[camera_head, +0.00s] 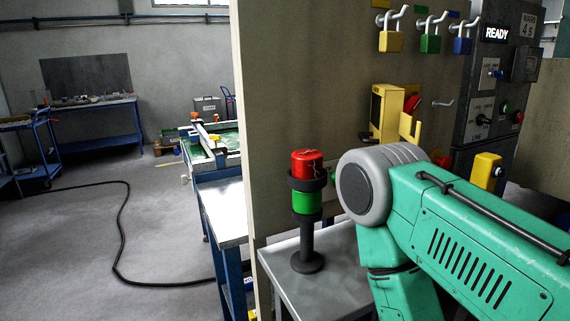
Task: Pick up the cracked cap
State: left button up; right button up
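The cracked cap (307,163) is red with pale crack lines. It sits upright on top of a signal lamp, above a dark ring and a green section (307,202). The lamp stands on a black post with a round base (307,262) on a grey table (330,290). My teal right arm comes in from the right and bends down close beside the lamp, on its right. Its gripper is out of the picture. My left arm and gripper do not show.
A tall panel stands behind the lamp, with yellow (391,42), green (429,44) and blue (462,45) padlocks on hooks. A yellow holder (384,112) is fixed below them. A dark control box (490,100) reads READY. Open floor and a black cable (122,235) lie left.

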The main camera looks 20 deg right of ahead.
aim_at(305, 163)
jog(key=i+j+z, duration=0.1)
jog(key=z, duration=0.25)
jog(key=j+z, duration=0.5)
jog(key=z, duration=0.25)
jog(key=i, duration=0.05)
